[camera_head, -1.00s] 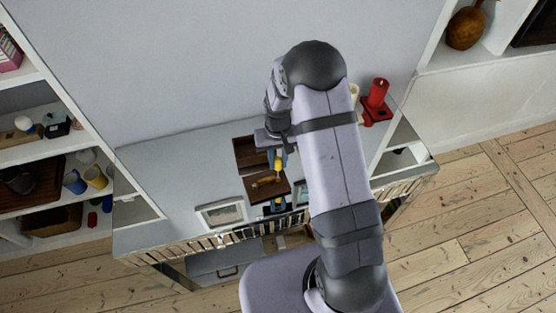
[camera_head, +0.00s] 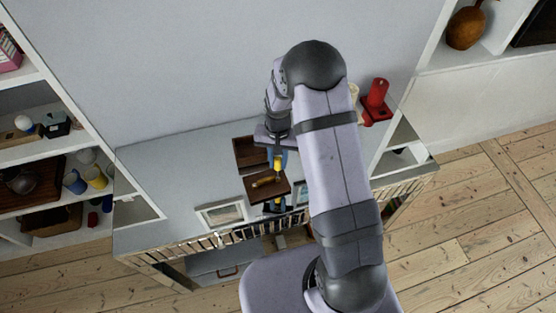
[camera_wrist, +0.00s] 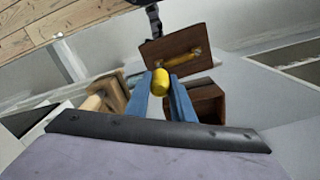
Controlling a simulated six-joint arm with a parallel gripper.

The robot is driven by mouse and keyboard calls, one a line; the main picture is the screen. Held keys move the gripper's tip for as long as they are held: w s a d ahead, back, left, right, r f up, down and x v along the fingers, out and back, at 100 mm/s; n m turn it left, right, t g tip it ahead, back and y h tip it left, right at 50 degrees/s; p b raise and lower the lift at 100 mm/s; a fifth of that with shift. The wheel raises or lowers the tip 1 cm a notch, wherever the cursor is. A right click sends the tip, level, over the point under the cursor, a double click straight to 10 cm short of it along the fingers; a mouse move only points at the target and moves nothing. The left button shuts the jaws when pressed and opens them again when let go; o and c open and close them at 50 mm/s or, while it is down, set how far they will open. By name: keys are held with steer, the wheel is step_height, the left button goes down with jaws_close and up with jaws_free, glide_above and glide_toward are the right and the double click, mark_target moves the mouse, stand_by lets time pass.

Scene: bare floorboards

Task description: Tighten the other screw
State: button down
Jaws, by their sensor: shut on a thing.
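My gripper (camera_wrist: 164,92) has blue fingers and is shut on a yellow-handled tool (camera_wrist: 160,80), which looks like a screwdriver. In the head view the tool (camera_head: 278,164) is small and partly hidden by the gripper. Its tip meets or stands just over a brown wooden panel (camera_wrist: 186,48) with a brass-coloured handle (camera_wrist: 180,61); contact cannot be told. In the head view the panel (camera_head: 282,189) lies in front of an open brown wooden box (camera_head: 245,149). The box (camera_wrist: 209,104) also shows beside the fingers in the wrist view. The screws are too small to make out.
The items stand on a grey cabinet top (camera_head: 175,165). A picture frame (camera_head: 221,215) lies left of the panel, near the front railing (camera_head: 240,236). The cabinet top's left part is clear.

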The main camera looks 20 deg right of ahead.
steer(key=shift+s+m, duration=0.1)
steer(key=shift+m, duration=1.9)
steer(key=shift+m, duration=0.3)
steer(key=shift+m, duration=0.9)
steer(key=shift+f+m, duration=0.1)
steer(key=shift+m, duration=0.7)
steer(key=shift+m, duration=2)
steer(key=shift+r+p, duration=0.5)
steer(key=shift+r, duration=0.1)
